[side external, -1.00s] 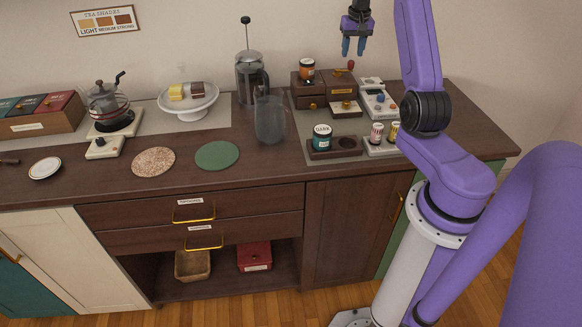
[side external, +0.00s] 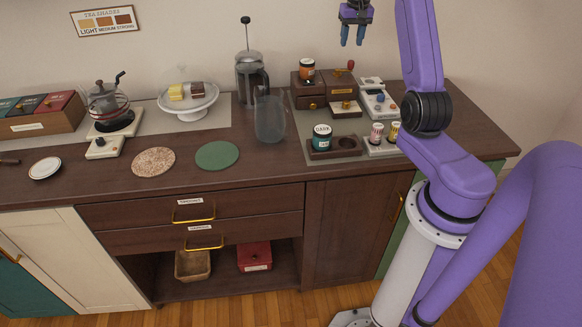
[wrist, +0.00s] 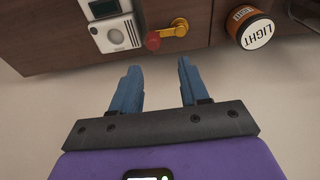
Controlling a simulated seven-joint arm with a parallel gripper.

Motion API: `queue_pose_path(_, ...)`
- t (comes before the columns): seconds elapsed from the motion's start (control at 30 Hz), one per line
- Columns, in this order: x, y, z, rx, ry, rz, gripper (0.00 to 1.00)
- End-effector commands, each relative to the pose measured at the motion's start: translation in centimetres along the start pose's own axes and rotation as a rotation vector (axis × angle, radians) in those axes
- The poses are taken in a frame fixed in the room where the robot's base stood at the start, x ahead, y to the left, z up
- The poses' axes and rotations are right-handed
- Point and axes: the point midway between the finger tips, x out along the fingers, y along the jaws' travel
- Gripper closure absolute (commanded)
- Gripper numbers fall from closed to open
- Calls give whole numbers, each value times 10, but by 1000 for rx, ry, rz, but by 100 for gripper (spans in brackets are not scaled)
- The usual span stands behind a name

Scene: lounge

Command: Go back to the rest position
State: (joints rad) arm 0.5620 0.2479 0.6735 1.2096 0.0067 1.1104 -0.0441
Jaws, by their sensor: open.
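My gripper (side external: 352,35) is open and empty, high above the back right of the counter, close to the wall in the side external view. Its two blue fingers point down and stand apart. In the wrist view my gripper (wrist: 155,85) also shows open, with nothing between the fingers. Below it stand the brown drawer box (side external: 313,92) with an orange-brown jar (side external: 307,69) on top and a red-knobbed crank (side external: 350,66). The jar, marked LIGHT, also shows in the wrist view (wrist: 250,27).
A French press (side external: 250,75) and a glass pitcher (side external: 270,120) stand left of the drawer box. A teal jar marked DARK (side external: 322,136) sits in a wooden holder (side external: 346,147). A domed cake stand (side external: 191,103) is farther left. The counter's front middle is mostly clear.

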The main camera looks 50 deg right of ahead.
Motion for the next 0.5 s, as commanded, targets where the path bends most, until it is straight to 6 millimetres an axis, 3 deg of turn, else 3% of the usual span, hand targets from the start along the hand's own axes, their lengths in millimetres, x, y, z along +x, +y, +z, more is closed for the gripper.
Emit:
queue_pose_path(0.13,-9,-50,13,-104,-4,-16,55)
queue_pose_path(0.27,-20,-109,40,-239,-13,-35,55)
queue_pose_path(0.5,-40,-198,112,-491,-29,-67,55)
